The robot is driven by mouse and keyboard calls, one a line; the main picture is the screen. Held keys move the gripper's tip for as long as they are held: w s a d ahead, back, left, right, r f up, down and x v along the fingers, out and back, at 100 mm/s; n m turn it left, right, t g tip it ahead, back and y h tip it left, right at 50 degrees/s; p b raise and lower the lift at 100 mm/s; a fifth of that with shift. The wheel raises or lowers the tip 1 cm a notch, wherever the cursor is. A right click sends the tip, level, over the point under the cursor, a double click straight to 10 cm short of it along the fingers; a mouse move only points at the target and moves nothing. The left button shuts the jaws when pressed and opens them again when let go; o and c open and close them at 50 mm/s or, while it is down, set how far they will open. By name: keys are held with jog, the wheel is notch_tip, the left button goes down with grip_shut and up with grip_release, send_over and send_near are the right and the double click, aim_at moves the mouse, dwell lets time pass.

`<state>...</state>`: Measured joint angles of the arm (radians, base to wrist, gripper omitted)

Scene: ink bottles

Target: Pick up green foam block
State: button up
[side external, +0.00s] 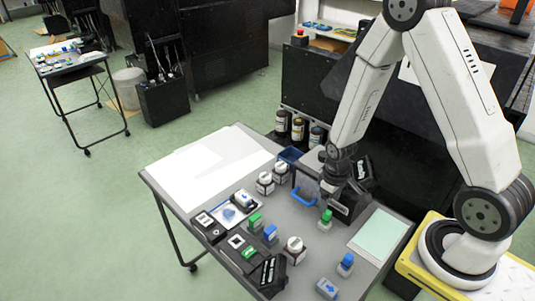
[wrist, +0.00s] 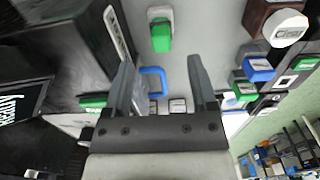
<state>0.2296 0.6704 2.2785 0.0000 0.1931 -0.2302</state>
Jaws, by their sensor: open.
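A green block (side external: 326,215) on a pale base stands on the grey table, just left of and below my gripper (side external: 342,188) in the side view. In the wrist view a green block (wrist: 161,38) with a pale part lies ahead of my open fingers (wrist: 160,75), near the line midway between them. Another green-topped piece (side external: 255,220) stands further left; a green piece (wrist: 245,91) also shows right of the fingers in the wrist view. I cannot tell surely which is foam.
Blue-topped pieces (side external: 345,264) and a white-capped bottle (side external: 293,250) stand nearby. White sheets (side external: 200,165) cover the table's far left. A pale green pad (side external: 378,236) lies right.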

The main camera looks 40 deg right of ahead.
aim_at(328, 211)
jog(key=shift+f, duration=1.05)
jog(key=shift+f, duration=0.1)
jog(key=shift+f, duration=2.5)
grip_shut()
